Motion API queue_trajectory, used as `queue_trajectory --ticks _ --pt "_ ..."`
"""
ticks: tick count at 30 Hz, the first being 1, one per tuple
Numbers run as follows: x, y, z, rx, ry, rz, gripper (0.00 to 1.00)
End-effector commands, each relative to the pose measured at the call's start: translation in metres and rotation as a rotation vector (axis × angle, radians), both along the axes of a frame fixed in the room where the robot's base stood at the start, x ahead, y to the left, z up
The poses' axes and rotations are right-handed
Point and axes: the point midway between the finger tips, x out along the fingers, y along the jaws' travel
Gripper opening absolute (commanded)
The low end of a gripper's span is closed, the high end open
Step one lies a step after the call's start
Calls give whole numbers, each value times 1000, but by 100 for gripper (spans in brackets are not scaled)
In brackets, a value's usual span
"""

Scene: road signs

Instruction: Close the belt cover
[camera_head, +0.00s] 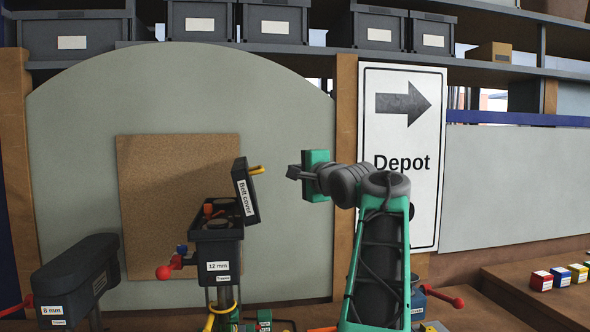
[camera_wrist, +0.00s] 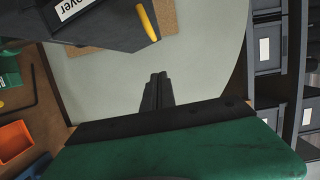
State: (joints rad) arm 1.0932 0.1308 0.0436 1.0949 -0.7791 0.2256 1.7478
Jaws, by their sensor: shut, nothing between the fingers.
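The belt cover (camera_head: 245,191) is a dark lid with a white "Belt cover" label and a yellow handle (camera_head: 256,170). It stands raised, tilted near upright, at the right end of the 12 mm machine head (camera_head: 216,240), whose inside with pulleys shows. In the wrist view the cover (camera_wrist: 105,25) is at the upper left, its yellow handle (camera_wrist: 147,20) beside it. My gripper (camera_head: 292,173) is shut and empty, to the right of the cover and apart from it, at about the handle's height. Its fingers also show in the wrist view (camera_wrist: 157,78).
An 8 mm machine (camera_head: 75,275) with its cover down stands at the left. Red knobs (camera_head: 163,272) stick out from the machines. A Depot sign (camera_head: 402,150) is behind my arm. Grey bins (camera_head: 200,20) line the shelf above. Coloured blocks (camera_head: 560,276) sit at the right.

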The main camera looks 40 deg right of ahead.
Motion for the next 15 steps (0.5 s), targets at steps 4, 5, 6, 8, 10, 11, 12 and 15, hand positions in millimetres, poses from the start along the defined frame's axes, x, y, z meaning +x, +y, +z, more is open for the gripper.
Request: queue_trajectory --ticks 4,5,6,8,10,11,12,15 --pt "33 -10 3 3 2 4 0" --pt "39 -12 4 2 2 3 0" --pt "47 -15 4 2 2 3 0" --pt "58 -16 3 0 1 3 0" --pt "64 -1 1 -2 0 4 0" --pt "66 2 0 -1 0 3 0" --pt "69 6 0 0 1 3 0" --pt "74 13 -2 0 2 0 0"
